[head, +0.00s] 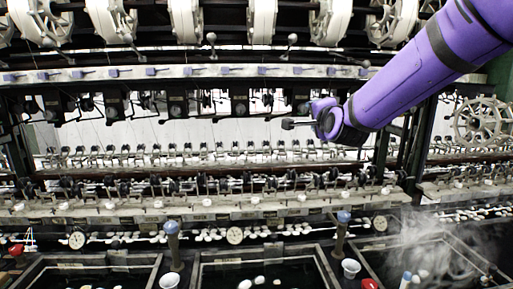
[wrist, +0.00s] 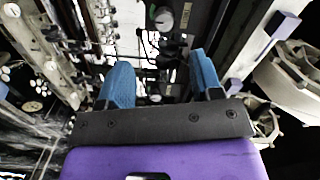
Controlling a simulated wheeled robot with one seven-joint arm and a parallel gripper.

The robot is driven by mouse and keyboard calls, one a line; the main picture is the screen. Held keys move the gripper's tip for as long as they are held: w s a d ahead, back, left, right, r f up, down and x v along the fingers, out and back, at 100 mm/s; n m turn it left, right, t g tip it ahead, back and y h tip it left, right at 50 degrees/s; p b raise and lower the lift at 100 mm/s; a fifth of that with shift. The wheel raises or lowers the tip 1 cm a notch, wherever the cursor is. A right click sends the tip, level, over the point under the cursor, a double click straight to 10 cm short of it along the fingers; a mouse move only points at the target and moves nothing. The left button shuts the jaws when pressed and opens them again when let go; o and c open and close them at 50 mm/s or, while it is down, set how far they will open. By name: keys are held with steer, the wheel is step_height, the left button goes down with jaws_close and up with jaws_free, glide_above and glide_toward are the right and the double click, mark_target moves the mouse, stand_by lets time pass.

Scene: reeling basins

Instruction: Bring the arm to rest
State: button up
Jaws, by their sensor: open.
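My purple arm (head: 425,75) reaches in from the upper right in the head view. My gripper (head: 290,124) is at its end, pointing left in front of the reeling machine, above the rows of small spindles. In the wrist view my gripper (wrist: 158,85) shows two blue fingers set wide apart. Nothing is between them, so it is open and empty. The fingers appear apart from the machine parts behind them.
White reels (head: 189,20) line the top of the machine. Basins (head: 262,262) with dark water and some white cocoons stand along the front. Blue-topped posts (head: 172,245) and white cups (head: 350,268) stand at their rims. Steam (head: 425,245) rises at the lower right.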

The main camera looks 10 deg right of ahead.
steer(key=s+d+f+n+g, duration=0.2)
steer(key=s+n+g, duration=0.2)
steer(key=s, duration=0.8)
steer(key=s+d+f+n+g, duration=0.2)
steer(key=s+n, duration=0.4)
steer(key=s, duration=0.7)
steer(key=s+d+f+n+g, duration=0.3)
steer(key=s+g, duration=0.3)
steer(key=s, duration=0.6)
steer(key=shift+s+f+n, duration=0.2)
steer(key=shift+s+n, duration=0.15)
steer(key=shift+n, duration=0.55)
